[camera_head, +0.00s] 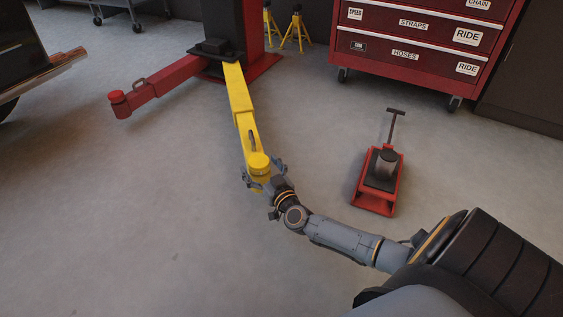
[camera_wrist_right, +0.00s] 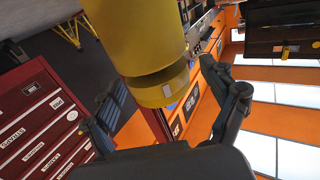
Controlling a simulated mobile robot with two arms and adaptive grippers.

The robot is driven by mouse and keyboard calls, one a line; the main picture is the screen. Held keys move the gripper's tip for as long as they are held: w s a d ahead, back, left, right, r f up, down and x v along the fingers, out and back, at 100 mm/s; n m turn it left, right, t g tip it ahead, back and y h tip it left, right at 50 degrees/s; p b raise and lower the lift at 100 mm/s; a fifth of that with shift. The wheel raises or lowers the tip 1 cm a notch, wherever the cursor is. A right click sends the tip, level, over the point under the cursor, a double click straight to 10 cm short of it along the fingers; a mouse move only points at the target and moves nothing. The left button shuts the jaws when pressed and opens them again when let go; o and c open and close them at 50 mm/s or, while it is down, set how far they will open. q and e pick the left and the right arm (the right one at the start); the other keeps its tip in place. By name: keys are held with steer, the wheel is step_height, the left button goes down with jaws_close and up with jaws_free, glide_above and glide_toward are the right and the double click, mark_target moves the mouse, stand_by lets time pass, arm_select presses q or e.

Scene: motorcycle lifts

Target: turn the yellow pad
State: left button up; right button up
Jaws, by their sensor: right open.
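The yellow pad (camera_head: 259,162) is a short round cap at the near end of the yellow lift arm (camera_head: 243,105). In the right wrist view, a yellow cylindrical end piece (camera_wrist_right: 160,90) fills the top middle, with a dark groove above its lower rim. My right gripper (camera_head: 263,173) is at the pad, one finger on each side of it. The fingers (camera_wrist_right: 168,98) stand apart with the yellow piece between them, and gaps show in the wrist view. I cannot tell whether either finger touches it. My left gripper is out of view.
A red lift arm (camera_head: 160,85) reaches left from the dark post. A red drawer cabinet (camera_head: 420,45) and yellow stands (camera_head: 297,30) are at the back. The floor at lower left is clear.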

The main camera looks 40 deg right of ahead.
steer(key=s+a+p, duration=0.2)
steer(key=s+p, duration=0.4)
steer(key=s, duration=0.6)
steer(key=shift+s+r, duration=0.2)
steer(key=shift+r, duration=0.05)
